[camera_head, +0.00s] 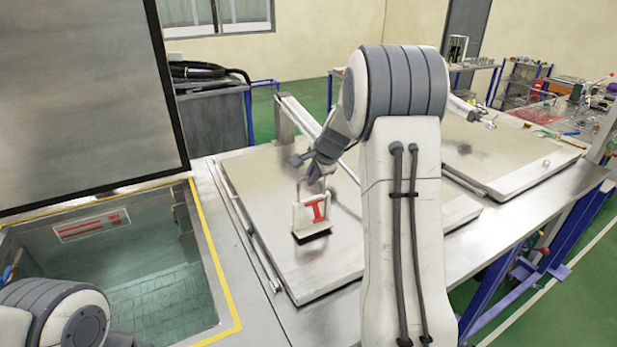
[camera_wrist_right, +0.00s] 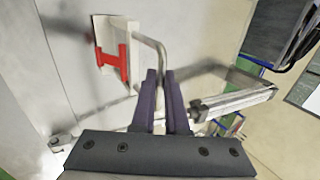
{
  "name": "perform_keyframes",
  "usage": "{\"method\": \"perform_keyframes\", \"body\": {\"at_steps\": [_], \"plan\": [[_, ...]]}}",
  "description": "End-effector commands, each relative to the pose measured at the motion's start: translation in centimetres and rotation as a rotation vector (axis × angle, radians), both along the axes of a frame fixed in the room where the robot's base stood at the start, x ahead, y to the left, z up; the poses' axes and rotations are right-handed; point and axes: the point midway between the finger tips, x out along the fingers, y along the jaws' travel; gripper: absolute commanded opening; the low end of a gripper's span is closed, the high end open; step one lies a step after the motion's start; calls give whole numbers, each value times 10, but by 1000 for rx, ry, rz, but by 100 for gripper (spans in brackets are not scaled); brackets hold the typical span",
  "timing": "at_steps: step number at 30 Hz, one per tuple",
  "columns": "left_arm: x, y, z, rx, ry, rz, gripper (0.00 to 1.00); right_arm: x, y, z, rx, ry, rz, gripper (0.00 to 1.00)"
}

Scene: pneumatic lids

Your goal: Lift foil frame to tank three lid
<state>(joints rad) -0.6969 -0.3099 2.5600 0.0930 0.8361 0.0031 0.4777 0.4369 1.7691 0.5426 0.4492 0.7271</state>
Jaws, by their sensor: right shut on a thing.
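The foil frame (camera_head: 303,215), a small white block with a red I-shaped piece and a thin bent wire handle, hangs at the middle lid. In the right wrist view the frame (camera_wrist_right: 108,35) is at the upper left, with its wire running down between my fingers. My right gripper (camera_head: 312,178) is shut on this wire handle, above the block; its purple fingers (camera_wrist_right: 165,100) show in the wrist view. The frame appears roughly upright over the middle lid (camera_head: 255,175); I cannot tell if it touches. My left gripper is out of view; only part of my left arm shows.
An open water-filled tank (camera_head: 225,285) with a yellow edge lies at left, its grey lid (camera_head: 85,95) raised. Another closed lid (camera_head: 515,155) is at right. A pneumatic cylinder (camera_wrist_right: 235,104) is close to my right gripper. Racks (camera_head: 525,80) stand behind.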

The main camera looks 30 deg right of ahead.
Motion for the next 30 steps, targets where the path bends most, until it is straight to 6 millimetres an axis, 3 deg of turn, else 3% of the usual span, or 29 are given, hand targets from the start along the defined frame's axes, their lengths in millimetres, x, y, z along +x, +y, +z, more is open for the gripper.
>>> {"method": "perform_keyframes", "body": {"at_steps": [30], "plan": [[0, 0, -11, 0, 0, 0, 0, 1, 1, -13, -1, -2, 1, 0]]}}
